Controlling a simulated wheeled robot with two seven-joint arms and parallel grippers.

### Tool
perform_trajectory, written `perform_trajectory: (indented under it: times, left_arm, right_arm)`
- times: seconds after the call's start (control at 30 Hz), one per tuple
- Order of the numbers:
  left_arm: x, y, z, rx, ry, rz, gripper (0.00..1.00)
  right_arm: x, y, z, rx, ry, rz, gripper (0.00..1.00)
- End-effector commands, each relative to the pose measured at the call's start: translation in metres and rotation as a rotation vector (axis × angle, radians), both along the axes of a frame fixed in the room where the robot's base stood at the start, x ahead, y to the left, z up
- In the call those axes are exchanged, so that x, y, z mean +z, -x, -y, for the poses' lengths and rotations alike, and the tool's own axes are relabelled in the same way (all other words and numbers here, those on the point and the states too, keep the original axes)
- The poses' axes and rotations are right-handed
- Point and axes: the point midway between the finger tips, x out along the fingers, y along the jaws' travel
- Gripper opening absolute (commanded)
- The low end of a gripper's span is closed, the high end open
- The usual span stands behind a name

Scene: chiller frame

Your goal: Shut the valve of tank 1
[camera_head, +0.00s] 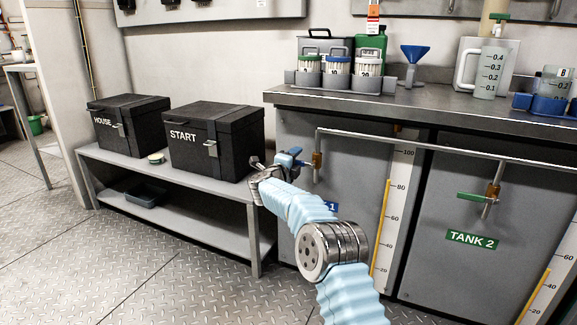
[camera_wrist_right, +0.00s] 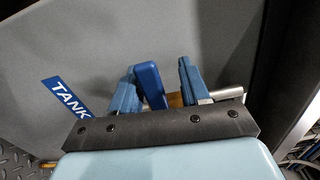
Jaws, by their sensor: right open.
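The tank 1 valve has a blue handle (camera_wrist_right: 150,85) and a brass body, which shows in the head view (camera_head: 317,166) on the pipe at the tank's upper left. My right gripper (camera_wrist_right: 157,70) is open, with its two blue-grey fingers on either side of the handle. The handle is nearer the left finger; I cannot tell whether they touch. In the head view, my right gripper (camera_head: 270,168) is beside the valve, and my arm hides part of the tank front. The blue tank label (camera_wrist_right: 66,97) is partly covered by the gripper. My left gripper is not in view.
Tank 2's green-handled valve (camera_head: 478,198) is to the right. A low bench (camera_head: 165,177) with black boxes, including the START box (camera_head: 214,145), stands to the left. A pipe (camera_head: 420,145) runs along the tank fronts below the counter (camera_head: 400,104). The floor at lower left is clear.

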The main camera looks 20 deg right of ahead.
Motion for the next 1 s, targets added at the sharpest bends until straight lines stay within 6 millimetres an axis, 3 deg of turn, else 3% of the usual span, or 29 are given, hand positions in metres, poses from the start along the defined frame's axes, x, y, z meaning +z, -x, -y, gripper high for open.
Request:
perform_trajectory:
  times: [0.6,1.0]
  left_arm:
    - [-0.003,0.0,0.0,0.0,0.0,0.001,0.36]
    - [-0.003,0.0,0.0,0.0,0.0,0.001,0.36]
  right_arm:
    - [0.001,0.079,-0.093,0.003,0.0,0.002,0.46]
    - [0.001,0.087,-0.101,0.001,0.0,0.004,0.46]
